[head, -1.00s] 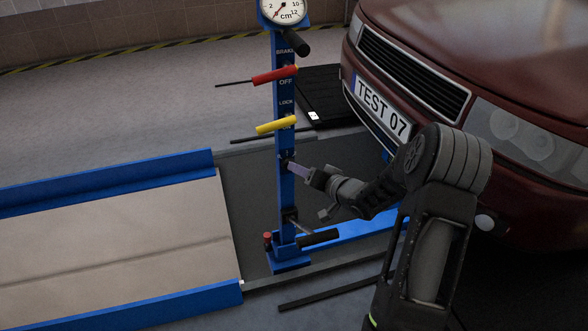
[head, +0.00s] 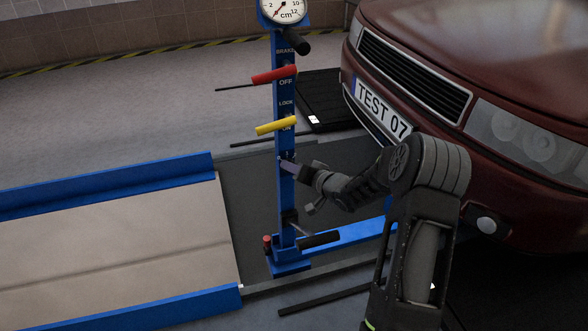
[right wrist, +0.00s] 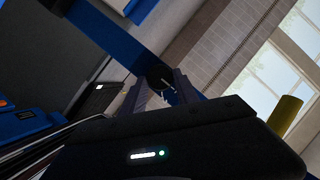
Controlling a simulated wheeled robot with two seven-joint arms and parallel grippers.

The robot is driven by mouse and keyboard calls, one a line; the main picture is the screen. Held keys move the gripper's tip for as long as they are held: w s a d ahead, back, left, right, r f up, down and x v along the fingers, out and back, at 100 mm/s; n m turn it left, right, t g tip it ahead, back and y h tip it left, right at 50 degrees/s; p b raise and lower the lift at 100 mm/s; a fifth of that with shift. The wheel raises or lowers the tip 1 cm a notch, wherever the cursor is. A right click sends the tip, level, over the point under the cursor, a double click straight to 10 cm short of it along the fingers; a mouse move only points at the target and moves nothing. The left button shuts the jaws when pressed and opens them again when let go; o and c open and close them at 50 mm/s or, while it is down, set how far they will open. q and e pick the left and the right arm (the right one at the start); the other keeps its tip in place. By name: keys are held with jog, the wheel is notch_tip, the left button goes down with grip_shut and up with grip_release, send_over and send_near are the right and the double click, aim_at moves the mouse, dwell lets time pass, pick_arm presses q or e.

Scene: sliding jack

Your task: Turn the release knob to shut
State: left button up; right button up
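The release knob (right wrist: 158,78) is a small black round knob with a white mark, on the blue post. In the head view the post (head: 285,190) stands upright, and the knob is too small to make out clearly. My right gripper (right wrist: 162,82) is at the knob, with one finger on each side of it. The fingers stand apart; I cannot tell whether they touch the knob. In the head view the right gripper (head: 285,165) reaches the post from the right, below the yellow lever. My left gripper is out of view.
The post carries a red lever (head: 274,75), a yellow lever (head: 276,126) and a gauge (head: 286,10). A black handle (head: 319,239) and red knob (head: 267,243) are near its base. A dark red car (head: 470,60) stands behind my right arm. A blue-edged ramp (head: 110,185) lies left.

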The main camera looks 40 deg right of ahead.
grip_shut()
jog(key=shift+a+n, duration=0.1)
jog(key=shift+n, duration=0.3)
jog(key=n+h+b, duration=0.1)
jog(key=b, duration=0.1)
jog(key=n+g+h+b, duration=0.1)
jog(key=n+b, duration=0.1)
jog(key=b, duration=0.1)
jog(key=n+g+h+b, duration=0.1)
jog(key=n+h+b, duration=0.1)
jog(key=b, duration=0.1)
jog(key=shift+w+a+r, duration=0.1)
jog(key=shift+w+a, duration=0.05)
jog(key=shift+a, duration=0.25)
dwell(0.4)
jog(key=o, duration=0.6)
grip_release()
